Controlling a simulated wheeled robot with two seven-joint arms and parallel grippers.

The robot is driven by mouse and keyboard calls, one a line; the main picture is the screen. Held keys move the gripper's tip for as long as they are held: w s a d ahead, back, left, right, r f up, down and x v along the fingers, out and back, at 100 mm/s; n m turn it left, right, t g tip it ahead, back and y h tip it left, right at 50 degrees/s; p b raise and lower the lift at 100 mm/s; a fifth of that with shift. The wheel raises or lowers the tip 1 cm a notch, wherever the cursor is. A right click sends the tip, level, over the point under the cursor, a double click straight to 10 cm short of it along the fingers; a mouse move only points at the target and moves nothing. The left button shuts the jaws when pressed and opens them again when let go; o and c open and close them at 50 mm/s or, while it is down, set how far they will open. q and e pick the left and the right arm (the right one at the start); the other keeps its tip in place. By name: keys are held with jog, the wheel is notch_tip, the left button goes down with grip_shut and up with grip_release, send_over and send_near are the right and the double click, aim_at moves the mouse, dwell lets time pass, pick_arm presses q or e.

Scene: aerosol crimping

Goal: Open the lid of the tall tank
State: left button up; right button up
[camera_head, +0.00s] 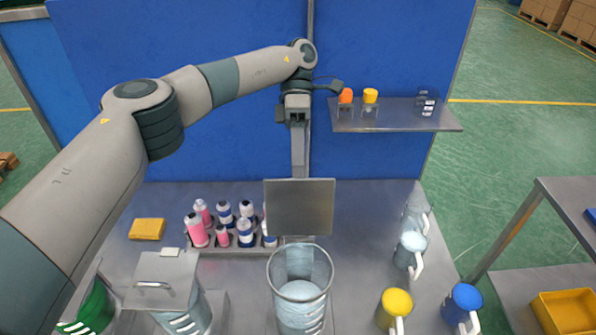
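A tall clear glass tank (300,275) with pale liquid stands at the front middle of the bench. Its round mouth is uncovered. A square grey plate (300,207), seemingly its lid, stands upright just behind the mouth. My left arm reaches in from the left, and its gripper (297,118) hangs above and behind the plate, in front of the blue panel. The fingers are small and seen from above, so I cannot tell whether they are open or shut. No contact with the plate is visible. My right gripper is out of view.
A tank with a closed, handled grey lid (160,272) stands to the left, beside a green container (90,312). Behind are several pink, white and blue bottles (198,232) and a yellow sponge (147,229). Yellow (395,304) and blue (462,301) jugs stand right. A shelf (395,118) juts above.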

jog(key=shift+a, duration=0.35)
pick_arm(q)
jog(key=shift+r, duration=0.1)
